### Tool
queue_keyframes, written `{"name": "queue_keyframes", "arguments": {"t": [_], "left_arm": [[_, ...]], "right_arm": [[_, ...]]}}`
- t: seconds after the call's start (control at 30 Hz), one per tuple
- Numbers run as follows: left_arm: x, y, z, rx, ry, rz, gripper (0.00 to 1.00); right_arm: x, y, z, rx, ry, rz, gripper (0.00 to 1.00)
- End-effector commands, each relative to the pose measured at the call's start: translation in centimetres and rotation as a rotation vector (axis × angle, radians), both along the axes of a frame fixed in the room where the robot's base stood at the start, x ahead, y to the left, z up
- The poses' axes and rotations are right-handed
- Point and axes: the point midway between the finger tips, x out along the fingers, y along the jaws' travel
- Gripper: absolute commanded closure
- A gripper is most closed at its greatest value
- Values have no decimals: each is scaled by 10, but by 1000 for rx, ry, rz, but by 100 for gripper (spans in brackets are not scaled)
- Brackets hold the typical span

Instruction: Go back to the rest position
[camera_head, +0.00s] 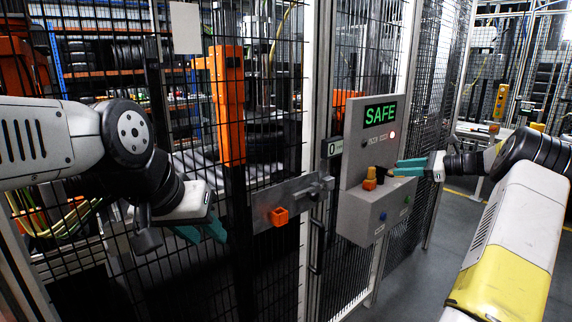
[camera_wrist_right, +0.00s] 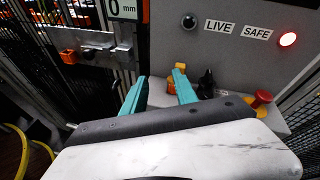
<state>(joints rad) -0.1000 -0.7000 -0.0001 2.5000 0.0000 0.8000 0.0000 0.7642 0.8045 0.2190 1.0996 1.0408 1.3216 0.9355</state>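My left gripper (camera_head: 202,232) hangs in front of the mesh fence at the left of the head view. Its two teal fingers are apart, with nothing seen between them. My right gripper (camera_head: 408,168) is at the control panel (camera_head: 350,207), close to its knobs. The right wrist view shows its teal fingers (camera_wrist_right: 158,91) spread apart, with no object held. A yellow-orange part (camera_wrist_right: 180,72) and a black knob (camera_wrist_right: 206,84) are just beyond the right-hand finger there; I cannot tell whether they touch.
The panel's green display (camera_head: 380,114) reads SAFE. A red light (camera_wrist_right: 288,40) is lit beside the SAFE label. A red button (camera_wrist_right: 261,98) is on the panel. The fence has an orange handle (camera_head: 228,105) and a latch (camera_head: 290,203). Floor (camera_head: 440,240) is clear right of the panel.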

Motion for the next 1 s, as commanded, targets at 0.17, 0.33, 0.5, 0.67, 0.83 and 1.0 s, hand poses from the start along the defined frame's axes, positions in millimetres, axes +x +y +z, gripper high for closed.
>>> {"name": "queue_keyframes", "arguments": {"t": [0.17,0.33,0.5,0.67,0.83,1.0], "left_arm": [[0,0,0,0,0,0,64],[0,0,0,0,0,0,64],[0,0,0,0,0,0,64],[0,0,0,0,0,0,64],[0,0,0,0,0,0,64],[0,0,0,0,0,0,64]], "right_arm": [[-28,82,38,-263,-52,160,65],[-87,156,66,-572,-147,355,65],[-161,207,83,-864,-279,550,65],[-237,235,89,-1121,-430,734,65],[-316,248,80,-1373,-618,927,65],[-376,249,60,-1569,-799,1088,65]]}}
